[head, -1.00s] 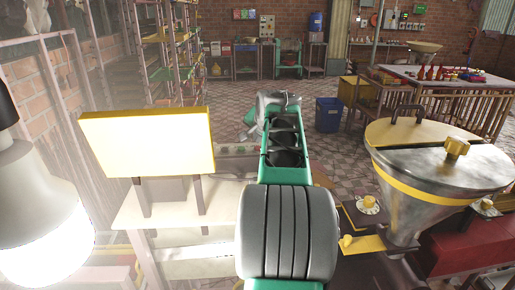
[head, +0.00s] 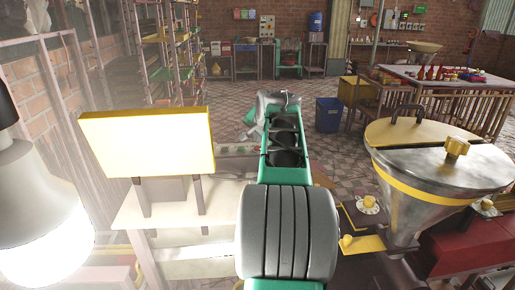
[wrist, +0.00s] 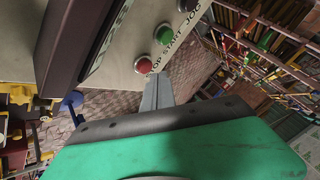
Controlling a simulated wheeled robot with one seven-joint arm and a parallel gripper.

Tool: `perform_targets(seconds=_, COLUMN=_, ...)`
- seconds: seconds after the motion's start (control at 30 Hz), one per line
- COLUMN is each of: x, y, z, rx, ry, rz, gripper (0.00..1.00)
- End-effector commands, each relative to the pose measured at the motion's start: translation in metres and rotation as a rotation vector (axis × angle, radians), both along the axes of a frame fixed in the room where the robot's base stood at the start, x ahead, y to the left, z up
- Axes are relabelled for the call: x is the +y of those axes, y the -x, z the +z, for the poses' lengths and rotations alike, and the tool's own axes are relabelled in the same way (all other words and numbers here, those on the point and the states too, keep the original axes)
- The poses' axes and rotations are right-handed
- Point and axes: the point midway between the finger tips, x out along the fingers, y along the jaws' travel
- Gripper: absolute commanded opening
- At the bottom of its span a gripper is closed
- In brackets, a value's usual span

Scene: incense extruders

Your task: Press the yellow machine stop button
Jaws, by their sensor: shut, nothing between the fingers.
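In the wrist view a pale control panel carries a red button (wrist: 145,65) lettered STOP, a green button (wrist: 163,36) lettered START and a third button (wrist: 187,5) lettered JOG, cut by the top edge. My gripper (wrist: 157,84) is shut and empty. Its grey fingertips show just below the red button and the STOP lettering; I cannot tell whether they touch the panel. In the head view my arm reaches forward and hides its fingers. The buttons cannot be made out there.
A yellow-edged board (head: 150,143) stands left of my arm. A metal hopper (head: 430,165) with a yellow band stands close on the right. A glowing lamp (head: 42,215) is at the near left. A blue bin (head: 328,114) and a table (head: 440,82) stand farther back on the tiled floor.

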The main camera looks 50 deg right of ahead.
Motion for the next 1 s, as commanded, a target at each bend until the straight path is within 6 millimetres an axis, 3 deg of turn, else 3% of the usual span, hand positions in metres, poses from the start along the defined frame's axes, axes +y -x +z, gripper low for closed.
perform_targets(seconds=1.0, x=0.0, y=0.0, z=-0.014, rx=0.0, ry=0.0, rz=0.0, gripper=0.0)
